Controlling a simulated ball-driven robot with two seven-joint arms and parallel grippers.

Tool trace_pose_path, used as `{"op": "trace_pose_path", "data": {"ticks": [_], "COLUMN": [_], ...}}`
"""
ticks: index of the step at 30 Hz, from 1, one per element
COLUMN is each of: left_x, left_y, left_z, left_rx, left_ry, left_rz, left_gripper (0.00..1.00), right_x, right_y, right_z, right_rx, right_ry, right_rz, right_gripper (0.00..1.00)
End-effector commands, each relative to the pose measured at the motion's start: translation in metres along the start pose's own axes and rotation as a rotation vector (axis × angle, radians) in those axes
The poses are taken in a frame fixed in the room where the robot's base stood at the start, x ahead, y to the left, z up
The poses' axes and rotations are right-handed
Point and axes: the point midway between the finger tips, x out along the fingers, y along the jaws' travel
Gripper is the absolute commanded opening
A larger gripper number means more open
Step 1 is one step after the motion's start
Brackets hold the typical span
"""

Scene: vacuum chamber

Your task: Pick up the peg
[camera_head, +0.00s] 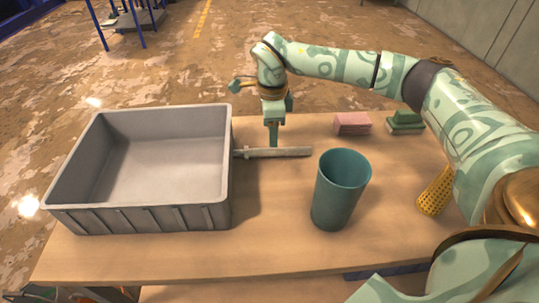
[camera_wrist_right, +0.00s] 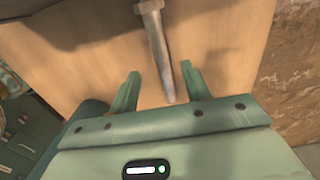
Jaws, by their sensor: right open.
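The peg (camera_head: 290,152) is a long grey tapered rod. It lies on the wooden table, between the grey bin and the teal cup, roughly left to right in the head view. My right gripper (camera_head: 273,140) points down over it, toward its left part. In the right wrist view the peg (camera_wrist_right: 160,45) has a wider head at the top, and its narrow end runs between the open fingers of the gripper (camera_wrist_right: 160,80). The fingers stand apart on either side of it; I cannot tell the height gap. My left gripper is not in view.
A large grey bin (camera_head: 140,219) stands close on the left, near the peg's left end. A teal cup (camera_head: 338,200) stands to the front right. A pink block (camera_head: 352,123), green blocks (camera_head: 405,122) and a yellow perforated cylinder (camera_head: 435,193) are farther right. The table front (camera_head: 270,245) is clear.

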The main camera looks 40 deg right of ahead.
Motion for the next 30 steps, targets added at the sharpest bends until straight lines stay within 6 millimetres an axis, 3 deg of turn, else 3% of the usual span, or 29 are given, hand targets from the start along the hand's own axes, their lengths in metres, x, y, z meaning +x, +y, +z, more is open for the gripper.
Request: {"op": "trace_pose_path", "data": {"ticks": [1, 8, 15, 23, 28, 30], "left_x": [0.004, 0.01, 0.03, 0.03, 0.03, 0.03], "left_y": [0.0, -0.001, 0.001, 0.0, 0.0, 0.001], "left_z": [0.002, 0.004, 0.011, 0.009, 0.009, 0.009], "left_rx": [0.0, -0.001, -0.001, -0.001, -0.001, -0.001], "left_ry": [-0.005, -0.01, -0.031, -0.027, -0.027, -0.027], "left_rz": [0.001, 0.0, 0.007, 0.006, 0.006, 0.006], "left_gripper": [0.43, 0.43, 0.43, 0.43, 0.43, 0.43], "right_x": [0.01, 0.024, 0.065, 0.067, 0.067, 0.067], "right_y": [0.0, 0.0, -0.002, -0.002, -0.002, -0.002], "right_z": [0.0, 0.0, 0.0, 0.0, 0.0, 0.0], "right_rx": [0.0, -0.001, -0.001, -0.001, -0.001, -0.001], "right_ry": [0.001, -0.001, 0.001, -0.002, -0.002, -0.002], "right_rz": [0.003, 0.001, 0.006, -0.001, -0.001, -0.001], "right_gripper": [0.47, 0.47, 0.47, 0.47, 0.06, 0.0]}}
